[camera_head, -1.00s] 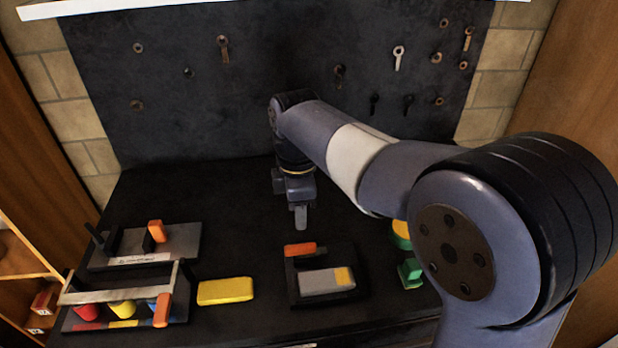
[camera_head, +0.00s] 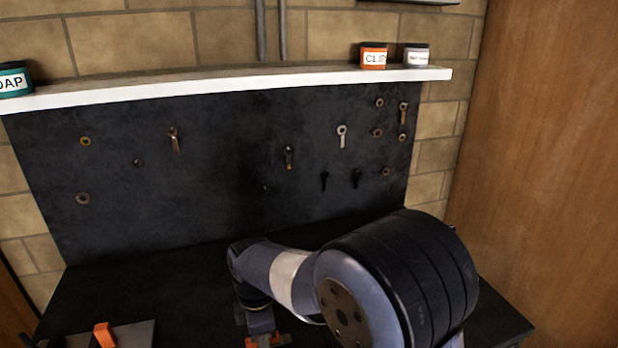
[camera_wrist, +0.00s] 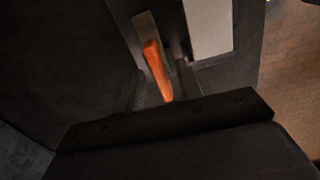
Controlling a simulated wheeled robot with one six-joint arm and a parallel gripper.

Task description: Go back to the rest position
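My gripper (camera_head: 261,321) is low over the bench at the bottom of the head view, its fingertips hidden or cut off. An orange handle (camera_head: 270,341) shows right below it. In the wrist view an orange handle (camera_wrist: 158,70) sits on a dark fixture with a pale grey block (camera_wrist: 209,27) beside it. The dark gripper body (camera_wrist: 165,122) fills the lower part of that view. I cannot tell whether the fingers are open or shut, or whether they touch the handle.
Another orange handle (camera_head: 104,335) stands on a grey plate at lower left. A dark pegboard (camera_head: 225,200) with hanging keys and rings rises behind the bench. Above it a white shelf (camera_head: 230,88) carries several labelled tins. A brown wooden panel (camera_head: 540,150) stands at right.

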